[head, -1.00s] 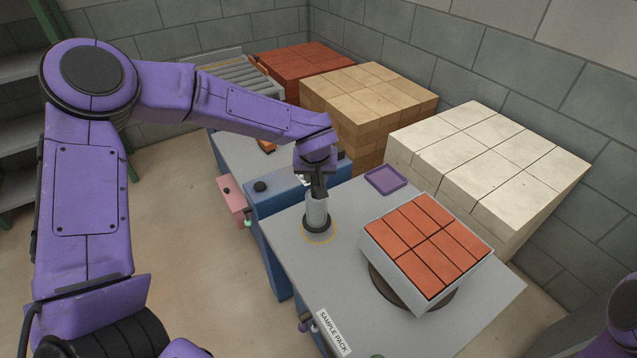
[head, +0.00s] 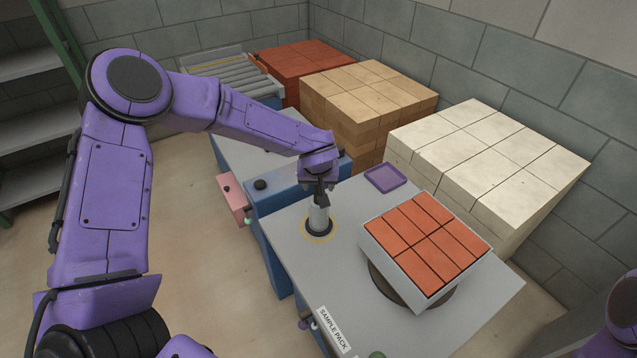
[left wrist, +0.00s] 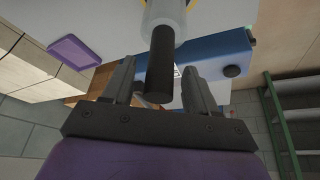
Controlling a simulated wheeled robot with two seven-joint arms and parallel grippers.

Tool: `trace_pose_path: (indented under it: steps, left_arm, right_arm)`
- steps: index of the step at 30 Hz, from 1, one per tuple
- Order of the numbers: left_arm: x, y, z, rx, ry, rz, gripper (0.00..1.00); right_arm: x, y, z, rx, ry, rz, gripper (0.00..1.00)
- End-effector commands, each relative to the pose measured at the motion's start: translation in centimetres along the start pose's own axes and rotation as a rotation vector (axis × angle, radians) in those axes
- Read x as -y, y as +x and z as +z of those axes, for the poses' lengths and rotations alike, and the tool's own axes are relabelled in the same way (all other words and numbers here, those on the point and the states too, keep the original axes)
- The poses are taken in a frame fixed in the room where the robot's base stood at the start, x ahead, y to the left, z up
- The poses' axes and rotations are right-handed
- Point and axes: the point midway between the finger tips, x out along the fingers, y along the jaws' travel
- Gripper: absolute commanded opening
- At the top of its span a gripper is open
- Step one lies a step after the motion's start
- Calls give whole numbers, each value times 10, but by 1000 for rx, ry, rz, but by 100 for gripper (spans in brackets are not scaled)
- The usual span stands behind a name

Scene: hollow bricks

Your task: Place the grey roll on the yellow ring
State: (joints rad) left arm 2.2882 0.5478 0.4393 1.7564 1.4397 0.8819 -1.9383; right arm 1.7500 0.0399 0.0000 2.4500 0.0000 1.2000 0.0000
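The grey roll (head: 319,218), a light grey upright cylinder with a dark foot, stands inside the outline of the yellow ring (head: 304,232) on the grey table top. In the left wrist view, the roll (left wrist: 163,18) has a dark core (left wrist: 159,72) pointing at the camera, and a bit of the yellow ring shows behind it. My left gripper (head: 321,192) is just above the roll. In the wrist view its fingers (left wrist: 158,80) are spread, one on each side of the core, with visible gaps. My right gripper is out of view.
A tray of red bricks (head: 425,240) sits on a dark round turntable (head: 440,301) to the right. A small purple tray (head: 385,178) lies behind. Tan (head: 370,90) and cream (head: 490,150) brick stacks stand beyond the table. A blue unit (head: 285,190) adjoins its left side.

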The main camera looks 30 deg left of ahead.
Motion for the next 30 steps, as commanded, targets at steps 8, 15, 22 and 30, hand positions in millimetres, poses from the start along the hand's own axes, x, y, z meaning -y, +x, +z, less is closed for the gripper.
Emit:
trace_pose_path:
  steps: [8, 15, 22, 30]
  left_arm:
    - [0, -29, -2, -4, -2, 3, 58]
    - [0, -91, -2, -4, -1, 4, 58]
    - [0, -120, -1, 0, -1, 0, 58]
    - [5, -109, 7, 0, -5, -35, 58]
  right_arm:
    - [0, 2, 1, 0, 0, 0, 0]
    - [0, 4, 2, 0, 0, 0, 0]
    - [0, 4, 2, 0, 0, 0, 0]
    - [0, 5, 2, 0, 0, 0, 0]
